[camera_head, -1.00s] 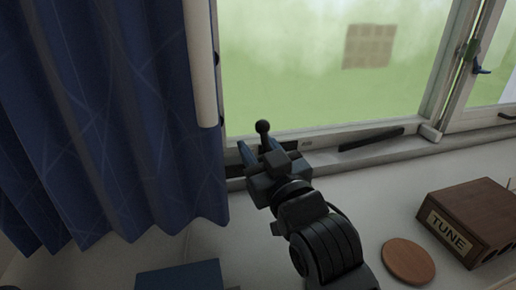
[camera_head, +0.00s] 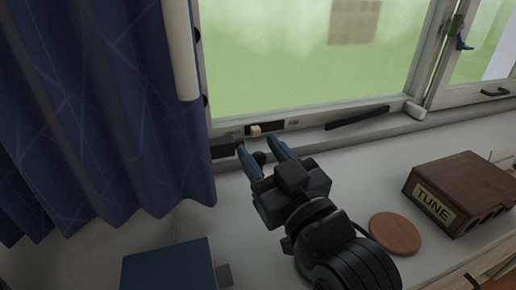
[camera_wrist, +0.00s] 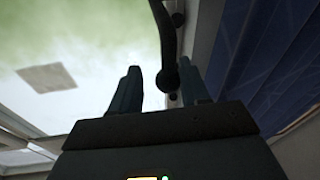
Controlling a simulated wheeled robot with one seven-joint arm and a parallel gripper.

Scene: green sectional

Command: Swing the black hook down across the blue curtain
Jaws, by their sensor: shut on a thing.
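The blue curtain (camera_head: 95,120) hangs in folds at the left of the head view and at the right of the wrist view (camera_wrist: 270,70). The black hook (camera_wrist: 166,40) is a dark curved bar with a round knob, coming down from the top of the wrist view. Its knob (camera_head: 259,157) shows between my fingers in the head view. My gripper (camera_head: 258,147) is shut on the hook, just right of the curtain's lower edge and in front of the window frame. The rest of the hook is mostly hidden in the head view.
A dark plate with a pale block (camera_head: 255,130) sits on the lower window frame. A blue box (camera_head: 168,266) stands at lower left. A wooden TUNE box (camera_head: 465,190) and a round wooden disc (camera_head: 396,234) lie on the sill at right.

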